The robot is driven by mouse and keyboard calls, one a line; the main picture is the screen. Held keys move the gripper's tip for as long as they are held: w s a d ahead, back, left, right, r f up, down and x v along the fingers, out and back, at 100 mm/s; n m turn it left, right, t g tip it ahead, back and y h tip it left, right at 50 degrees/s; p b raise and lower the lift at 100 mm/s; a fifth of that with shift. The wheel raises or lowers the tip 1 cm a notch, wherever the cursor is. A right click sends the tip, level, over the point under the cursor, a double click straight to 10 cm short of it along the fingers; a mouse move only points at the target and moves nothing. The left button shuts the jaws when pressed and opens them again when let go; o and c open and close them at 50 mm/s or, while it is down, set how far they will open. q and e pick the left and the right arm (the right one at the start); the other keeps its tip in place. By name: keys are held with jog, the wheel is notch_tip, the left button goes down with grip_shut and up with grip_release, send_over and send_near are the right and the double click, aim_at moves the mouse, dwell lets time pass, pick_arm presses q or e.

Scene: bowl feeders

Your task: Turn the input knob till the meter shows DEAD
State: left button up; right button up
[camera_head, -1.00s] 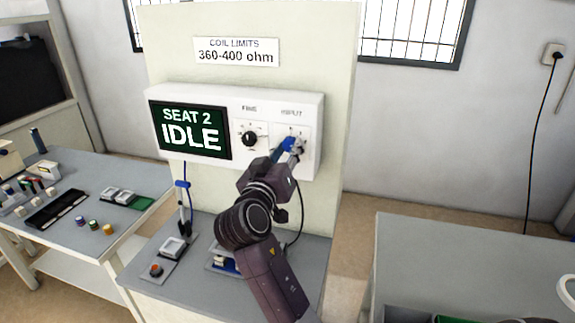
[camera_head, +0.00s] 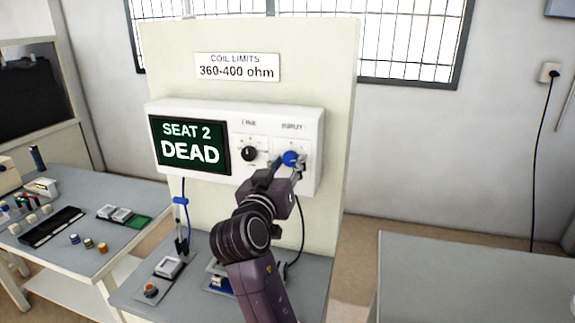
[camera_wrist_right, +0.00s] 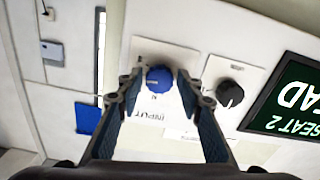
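The meter (camera_head: 190,145) on the white box reads "SEAT 2 DEAD" in white letters on dark green. The blue input knob (camera_head: 290,158) is at the box's right side; it also shows in the right wrist view (camera_wrist_right: 158,78). My right gripper (camera_head: 286,165) is at this knob. In the wrist view its fingers (camera_wrist_right: 160,90) stand apart on either side of the knob, with visible gaps between them and it. The knob's pointer is not clear to me. My left gripper is not in view.
A black knob (camera_head: 249,153) sits left of the input knob, close to one right finger in the wrist view. A grey bench (camera_head: 205,300) below holds small fixtures and a probe on a blue cable. A side table (camera_head: 125,240) stands left; a grey table (camera_head: 480,275) stands right.

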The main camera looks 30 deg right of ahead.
jog(key=shift+o, duration=0.7)
notch_tip(320, 180, up, 10)
jog(key=shift+a+f, duration=0.1)
dwell(0.5)
